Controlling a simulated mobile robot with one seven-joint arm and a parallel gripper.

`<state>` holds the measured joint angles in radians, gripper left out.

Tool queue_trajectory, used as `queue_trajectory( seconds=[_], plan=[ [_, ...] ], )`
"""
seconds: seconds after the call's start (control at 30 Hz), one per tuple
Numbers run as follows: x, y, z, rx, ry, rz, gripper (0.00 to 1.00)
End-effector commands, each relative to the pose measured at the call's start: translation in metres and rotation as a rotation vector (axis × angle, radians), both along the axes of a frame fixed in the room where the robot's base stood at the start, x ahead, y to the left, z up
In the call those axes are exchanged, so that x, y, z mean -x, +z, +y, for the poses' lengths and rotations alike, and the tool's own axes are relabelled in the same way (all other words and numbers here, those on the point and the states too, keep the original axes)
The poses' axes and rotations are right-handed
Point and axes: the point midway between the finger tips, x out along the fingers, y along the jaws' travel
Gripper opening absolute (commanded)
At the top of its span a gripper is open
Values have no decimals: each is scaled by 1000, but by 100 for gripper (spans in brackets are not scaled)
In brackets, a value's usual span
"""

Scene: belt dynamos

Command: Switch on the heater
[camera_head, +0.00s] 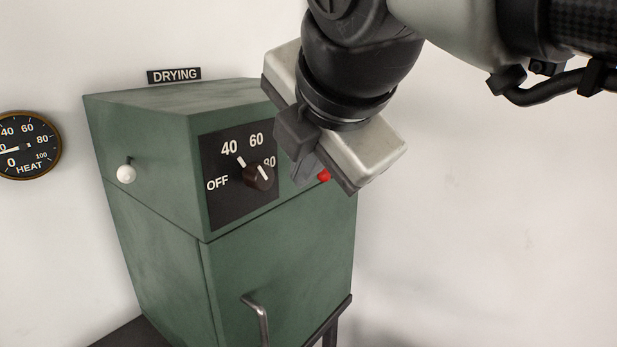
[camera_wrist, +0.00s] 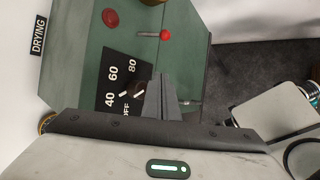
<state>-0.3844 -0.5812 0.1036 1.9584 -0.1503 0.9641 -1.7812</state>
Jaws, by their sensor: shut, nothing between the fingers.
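The heater is a green cabinet (camera_head: 155,230) under a DRYING sign. On its front is a black dial plate (camera_head: 225,210) marked OFF, 40, 60 and 80, with a dark round knob (camera_head: 260,177). I cannot tell its exact setting. A red-tipped lever (camera_head: 324,175) is partly behind my gripper in the head view. In the wrist view, the red-tipped lever (camera_wrist: 165,34) sticks out on a thin rod, near a round red disc (camera_wrist: 110,18). My gripper (camera_head: 303,178) is shut and empty, just right of the knob; its fingers (camera_wrist: 162,80) overlap the dial's edge in the wrist view.
A round HEAT gauge (camera_head: 28,145) hangs on the wall at left, its needle near the low end. A white ball knob (camera_head: 126,174) is on the cabinet's left side. A metal handle (camera_head: 258,315) projects from the lower front. The wall at right is clear.

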Motion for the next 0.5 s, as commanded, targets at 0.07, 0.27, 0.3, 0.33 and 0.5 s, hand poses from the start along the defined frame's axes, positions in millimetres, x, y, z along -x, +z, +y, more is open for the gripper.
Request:
queue_trajectory(
  seconds=[0.07, 0.27, 0.3, 0.33, 0.5],
  plan=[
    [0, 0, 0, 0, -1, 1, 0],
    [-6, -7, 1, 0, -3, 5, 0],
    [-10, -11, 2, 0, -3, 5, 0],
    [-13, -14, 2, 0, -4, 6, 0],
    [-37, -38, 8, 0, -4, 7, 0]
  ],
)
